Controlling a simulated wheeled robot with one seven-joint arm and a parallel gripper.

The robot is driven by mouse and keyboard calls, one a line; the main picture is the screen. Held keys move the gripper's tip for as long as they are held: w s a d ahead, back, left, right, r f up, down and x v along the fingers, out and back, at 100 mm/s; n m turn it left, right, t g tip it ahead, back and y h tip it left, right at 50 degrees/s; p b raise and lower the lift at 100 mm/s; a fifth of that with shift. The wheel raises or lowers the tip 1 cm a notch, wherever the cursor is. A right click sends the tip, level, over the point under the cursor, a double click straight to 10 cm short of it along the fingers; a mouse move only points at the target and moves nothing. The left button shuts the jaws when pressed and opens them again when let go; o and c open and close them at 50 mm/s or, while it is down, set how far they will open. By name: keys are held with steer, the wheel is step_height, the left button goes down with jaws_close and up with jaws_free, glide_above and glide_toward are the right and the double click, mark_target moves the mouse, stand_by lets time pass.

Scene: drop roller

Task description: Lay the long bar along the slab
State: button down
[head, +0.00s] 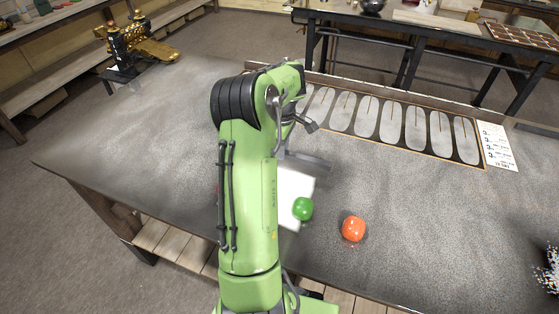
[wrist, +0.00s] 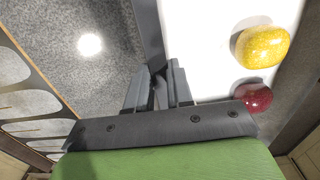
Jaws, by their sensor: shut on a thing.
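The long bar (wrist: 148,30) is dark grey and runs away from between my gripper's fingers (wrist: 160,72) in the wrist view, along the white slab's left edge there. My gripper is shut on it. In the head view the bar (head: 312,162) sticks out to the right of my arm, near the slab's far edge; whether it touches the slab or hangs above it I cannot tell. The white slab (head: 293,184) lies on the table, partly hidden by my arm. It also shows in the wrist view (wrist: 200,50). My gripper is hidden behind my arm in the head view.
A green lump (head: 303,208) sits at the slab's near right corner. An orange lump (head: 353,229) lies on the table to its right. Yellow (wrist: 262,47) and dark red (wrist: 254,97) lumps show at the slab. A board of pale ovals (head: 392,124) lines the table's back.

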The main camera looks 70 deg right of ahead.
mark_target(281, 166)
step_height(281, 166, down, 4)
steer(key=shift+f, duration=0.1)
steer(key=shift+f+b, duration=0.1)
steer(key=shift+b, duration=0.2)
steer(key=c, duration=1)
jaws_free()
step_height(281, 166, up, 12)
steer(key=p, duration=0.3)
steer(key=shift+a, duration=0.1)
